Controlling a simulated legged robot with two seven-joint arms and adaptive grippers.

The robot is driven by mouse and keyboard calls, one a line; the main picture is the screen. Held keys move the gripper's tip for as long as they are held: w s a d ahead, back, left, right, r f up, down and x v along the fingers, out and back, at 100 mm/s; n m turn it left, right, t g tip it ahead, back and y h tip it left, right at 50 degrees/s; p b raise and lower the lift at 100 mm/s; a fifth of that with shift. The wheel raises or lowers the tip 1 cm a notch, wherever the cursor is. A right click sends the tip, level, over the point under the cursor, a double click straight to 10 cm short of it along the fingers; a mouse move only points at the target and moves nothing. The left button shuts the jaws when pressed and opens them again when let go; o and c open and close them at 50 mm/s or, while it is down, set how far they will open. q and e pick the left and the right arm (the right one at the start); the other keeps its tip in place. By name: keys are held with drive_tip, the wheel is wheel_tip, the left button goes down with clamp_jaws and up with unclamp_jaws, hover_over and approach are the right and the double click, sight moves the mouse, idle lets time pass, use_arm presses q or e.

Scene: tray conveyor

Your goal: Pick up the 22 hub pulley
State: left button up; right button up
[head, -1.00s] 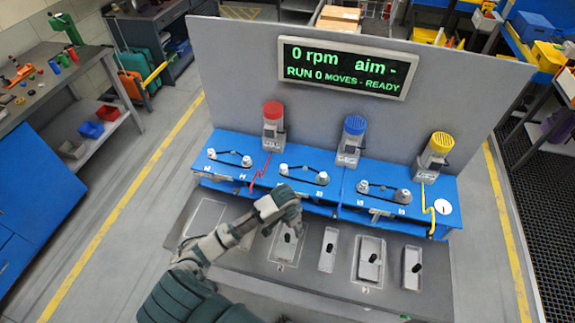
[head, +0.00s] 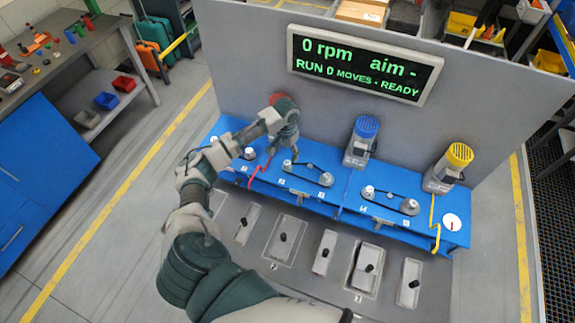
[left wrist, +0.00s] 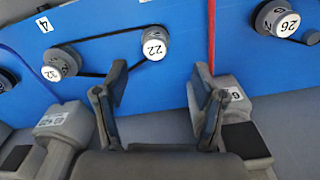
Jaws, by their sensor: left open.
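The 22 hub pulley (left wrist: 154,43) is a grey hub with a white top marked 22 in the left wrist view, with a black belt running to another marked pulley (left wrist: 60,63). In the head view it appears to be the left pulley (head: 287,166) of the middle blue station. My left gripper (left wrist: 160,75) is open and empty; in the wrist view the pulley appears between and beyond its fingers, apart from them. In the head view my left gripper (head: 284,152) hangs just above and behind that pulley, hiding part of the red-topped motor.
A pulley marked 26 (left wrist: 285,20) stands beyond the red cable (left wrist: 211,35). Grey trays with black-knobbed parts (head: 282,240) lie in front. A display panel (head: 363,66) hangs on the rear wall.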

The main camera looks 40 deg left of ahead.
sight(288, 162)
use_arm(q)
drive_tip(key=shift+a+f, duration=0.2)
drive_tip(key=shift+f, duration=0.9)
drive_tip(key=f, duration=0.2)
drive_tip(key=d+f+p, duration=0.1)
drive_tip(key=f, duration=0.1)
drive_tip(key=shift+d+f, duration=0.15)
drive_tip(key=shift+f, duration=0.45)
drive_tip(key=shift+a, duration=0.35)
drive_tip(key=c, duration=1.1)
drive_tip(key=shift+c, duration=0.7)
drive_tip(key=shift+d, duration=0.15)
